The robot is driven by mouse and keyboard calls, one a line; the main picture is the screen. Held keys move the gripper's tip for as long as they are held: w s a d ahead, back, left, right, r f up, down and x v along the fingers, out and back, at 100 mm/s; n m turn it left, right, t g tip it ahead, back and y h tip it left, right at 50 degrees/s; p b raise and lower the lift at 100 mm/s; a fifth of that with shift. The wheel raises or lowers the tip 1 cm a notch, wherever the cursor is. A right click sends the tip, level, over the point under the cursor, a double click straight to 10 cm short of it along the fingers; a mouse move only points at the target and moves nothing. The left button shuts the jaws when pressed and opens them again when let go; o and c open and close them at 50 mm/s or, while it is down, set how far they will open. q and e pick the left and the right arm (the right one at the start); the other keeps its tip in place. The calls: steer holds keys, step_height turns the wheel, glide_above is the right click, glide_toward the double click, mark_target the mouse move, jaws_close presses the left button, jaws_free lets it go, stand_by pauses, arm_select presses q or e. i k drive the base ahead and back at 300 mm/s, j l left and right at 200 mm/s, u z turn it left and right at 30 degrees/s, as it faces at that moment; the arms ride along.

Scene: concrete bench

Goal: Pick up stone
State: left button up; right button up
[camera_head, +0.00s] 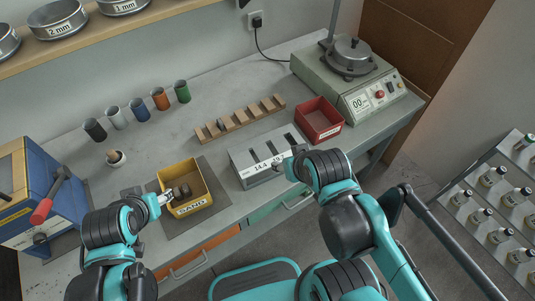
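A yellow bin (187,209) labelled SAND stands on a dark mat at the front of the bench. Dark brownish lumps (182,191) show inside it; they may be stone, but they are too small to tell from gripper parts. My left gripper (169,196) reaches over the bin's left side, right at these lumps. Whether its fingers are closed on anything cannot be made out. My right gripper (278,166) is small and partly hidden by its own arm, over the right part of a grey slotted block (247,171) with number labels. Its finger state is unclear.
A red bin (319,121), a wooden slotted rack (240,120) and a grey tester (350,85) stand to the right and back. Several coloured cups (160,98) line the back. A blue machine (42,185) with a red handle is at left.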

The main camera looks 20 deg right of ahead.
mark_target(220, 124)
steer(key=k, duration=0.25)
steer(key=k+u, duration=0.15)
steer(key=u, duration=0.25)
steer(key=k+u, duration=0.1)
steer(key=u, duration=0.3)
steer(key=k+j+u, duration=0.15)
steer(key=u, duration=0.25)
steer(key=l+u, duration=0.2)
steer(key=l, duration=0.55)
steer(key=k+l+u, duration=0.2)
steer(key=l, duration=0.5)
steer(key=i, duration=0.05)
